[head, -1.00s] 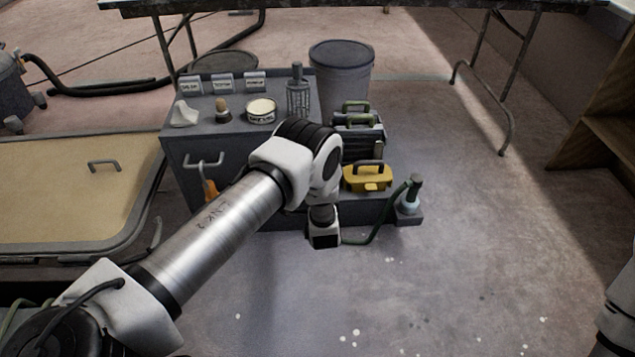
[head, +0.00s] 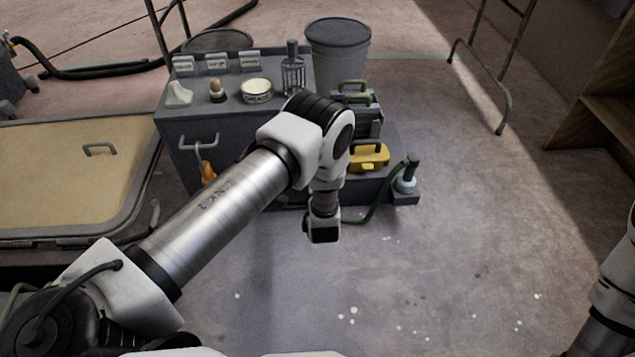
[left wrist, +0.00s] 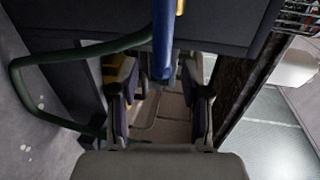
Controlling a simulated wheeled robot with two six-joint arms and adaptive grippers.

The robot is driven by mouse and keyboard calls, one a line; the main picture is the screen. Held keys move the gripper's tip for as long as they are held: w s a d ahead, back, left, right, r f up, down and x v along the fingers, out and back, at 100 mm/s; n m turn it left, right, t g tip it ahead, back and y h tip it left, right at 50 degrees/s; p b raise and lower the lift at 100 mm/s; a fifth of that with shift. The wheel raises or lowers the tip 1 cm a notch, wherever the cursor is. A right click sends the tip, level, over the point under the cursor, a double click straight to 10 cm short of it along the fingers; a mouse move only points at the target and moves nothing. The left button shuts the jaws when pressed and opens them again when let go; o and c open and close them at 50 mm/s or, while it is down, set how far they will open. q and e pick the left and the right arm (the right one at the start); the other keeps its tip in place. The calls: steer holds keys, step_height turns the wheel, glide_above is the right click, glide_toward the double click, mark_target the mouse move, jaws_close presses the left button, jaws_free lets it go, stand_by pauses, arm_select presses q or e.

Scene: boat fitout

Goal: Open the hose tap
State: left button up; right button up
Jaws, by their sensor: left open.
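A dark green hose (head: 379,204) runs low from the cabinet's front to a nozzle-topped fitting (head: 406,178) on the base's right end. In the left wrist view the hose (left wrist: 105,47) loops on the left. A blue bar-like part (left wrist: 164,42) reaches down between the fingers in that view; I cannot tell for sure that it is the tap's lever. My left gripper (left wrist: 161,100) is open, with one finger to either side of the blue part's lower end and no clear contact. In the head view my left arm hides the tap area and the fingers. My right gripper is out of view.
A grey bin (head: 338,50) is behind. The floor in front and to the right is clear.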

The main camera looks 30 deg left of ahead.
arm_select(q)
steer(key=v, duration=0.7)
steer(key=shift+s, duration=0.25)
steer(key=shift+d+r, duration=0.1)
steer(key=s+a+f+n+g+h, duration=0.2)
steer(key=s+a+f+g, duration=0.15)
steer(key=s+a, duration=0.35)
steer(key=s+d+f+n+g+h, duration=0.1)
steer(key=s+d+n+g+h, duration=0.15)
steer(key=s, duration=0.55)
steer(key=s+d+f+n+g+h, duration=0.2)
steer(key=s+d+n+g, duration=0.15)
steer(key=s, duration=0.55)
steer(key=s+d+f+n+g+h, duration=0.15)
steer(key=s+n+g, duration=0.25)
steer(key=s, duration=0.4)
step_height(320, 180, up, 38)
steer(key=p, duration=3.7)
steer(key=shift+w+d, duration=0.25)
steer(key=shift+d, duration=0.05)
